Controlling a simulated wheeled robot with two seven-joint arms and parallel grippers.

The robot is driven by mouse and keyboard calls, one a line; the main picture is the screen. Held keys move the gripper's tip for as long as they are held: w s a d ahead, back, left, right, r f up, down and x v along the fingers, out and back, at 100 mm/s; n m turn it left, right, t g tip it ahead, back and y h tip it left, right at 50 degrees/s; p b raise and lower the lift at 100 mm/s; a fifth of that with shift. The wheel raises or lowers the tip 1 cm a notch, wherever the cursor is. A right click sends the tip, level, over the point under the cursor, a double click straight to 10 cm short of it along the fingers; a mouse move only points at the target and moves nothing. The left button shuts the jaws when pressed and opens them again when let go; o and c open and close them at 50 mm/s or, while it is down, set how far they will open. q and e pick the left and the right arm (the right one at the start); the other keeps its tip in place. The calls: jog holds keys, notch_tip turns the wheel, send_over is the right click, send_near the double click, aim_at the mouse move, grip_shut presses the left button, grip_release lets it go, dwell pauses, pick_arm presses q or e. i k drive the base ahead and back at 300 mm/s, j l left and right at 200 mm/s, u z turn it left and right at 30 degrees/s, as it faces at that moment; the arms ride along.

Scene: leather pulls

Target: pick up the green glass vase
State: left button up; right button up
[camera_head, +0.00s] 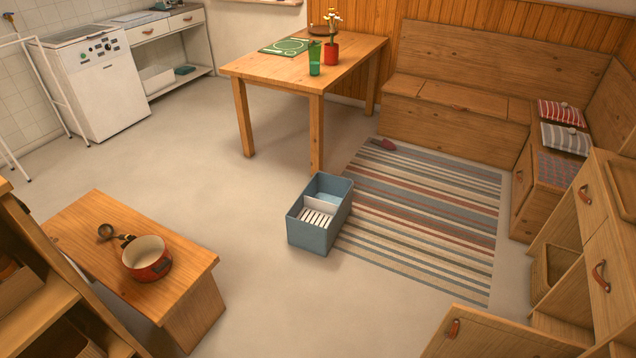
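The green glass vase (315,58) stands upright near the front right corner of the wooden table (270,74). It is a tall, narrow, see-through tumbler shape. A red pot (331,54) with white and yellow flowers stands close behind it to the right. A green placemat (285,46) with a plate outline lies to its left. Neither of my grippers shows in this view.
A blue divided crate (318,238) stands on the floor by a striped rug (420,215). A low bench (95,240) with a red pot (147,259) is front left. A corner bench (455,120) and open cabinet door (490,335) lie right. Floor between bench and table is clear.

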aim_at(314, 49)
jog(key=i+j, duration=0.1)
jog(key=i, duration=0.3)
jog(key=i+j, duration=0.15)
jog(key=i, duration=0.25)
jog(key=i+z, duration=0.45)
jog(key=i, duration=0.25)
jog(key=i+j+z, duration=0.15)
jog(key=i+z, duration=0.3)
jog(key=i, duration=0.25)
jog(key=i+z, duration=0.45)
jog(key=i, duration=0.6)
jog(key=i+l+u, duration=0.1)
jog(key=i+u, duration=0.3)
jog(key=i+l+u, duration=0.2)
jog(key=u, duration=0.2)
jog(key=i, duration=0.05)
